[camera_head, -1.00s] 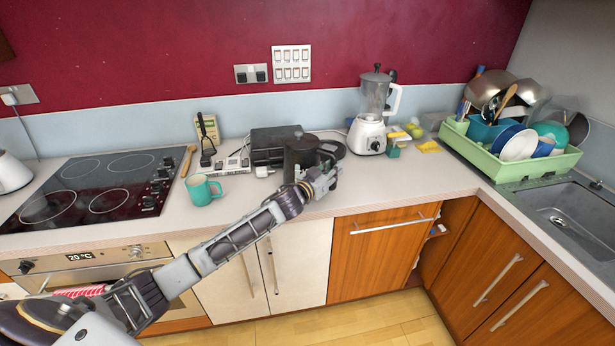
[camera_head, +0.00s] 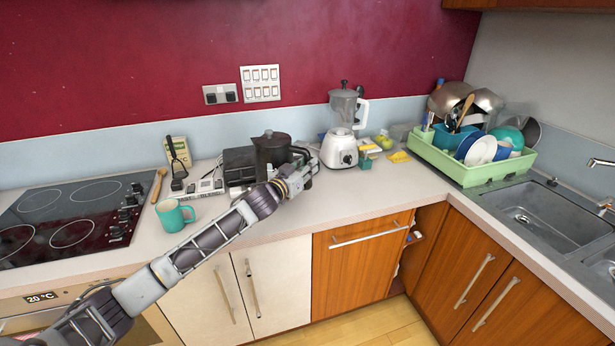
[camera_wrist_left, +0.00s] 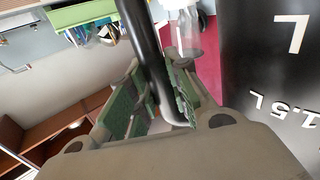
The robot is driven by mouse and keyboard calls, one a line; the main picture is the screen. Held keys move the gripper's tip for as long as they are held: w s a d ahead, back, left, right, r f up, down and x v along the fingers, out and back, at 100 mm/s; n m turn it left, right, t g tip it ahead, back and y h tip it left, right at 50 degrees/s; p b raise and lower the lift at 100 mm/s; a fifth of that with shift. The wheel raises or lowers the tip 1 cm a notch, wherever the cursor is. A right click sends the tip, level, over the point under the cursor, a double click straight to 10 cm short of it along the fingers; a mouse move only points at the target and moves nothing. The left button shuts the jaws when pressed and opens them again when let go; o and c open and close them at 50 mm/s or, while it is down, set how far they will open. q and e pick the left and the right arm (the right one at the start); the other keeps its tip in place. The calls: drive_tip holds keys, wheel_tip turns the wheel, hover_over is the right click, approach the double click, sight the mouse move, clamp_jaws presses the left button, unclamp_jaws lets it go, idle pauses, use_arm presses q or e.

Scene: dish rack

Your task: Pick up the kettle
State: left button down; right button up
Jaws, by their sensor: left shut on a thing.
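My left gripper (camera_head: 303,162) is at the kettle's right side. In the left wrist view its green-padded fingers (camera_wrist_left: 155,112) are shut around the black handle (camera_wrist_left: 146,55). My arm hides part of the kettle's lower edge, so its gap to the counter is hard to judge. My right gripper is not in view.
A teal mug (camera_head: 174,214) stands left of my forearm, near the hob (camera_head: 75,205). A white blender (camera_head: 340,150) stands to the right of the kettle. A green dish rack (camera_head: 475,172) stands by the sink (camera_head: 545,215). The counter between gripper and rack front is clear.

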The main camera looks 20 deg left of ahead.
use_arm(q)
wheel_tip(320, 180, up, 3)
drive_tip(key=shift+f, duration=0.15)
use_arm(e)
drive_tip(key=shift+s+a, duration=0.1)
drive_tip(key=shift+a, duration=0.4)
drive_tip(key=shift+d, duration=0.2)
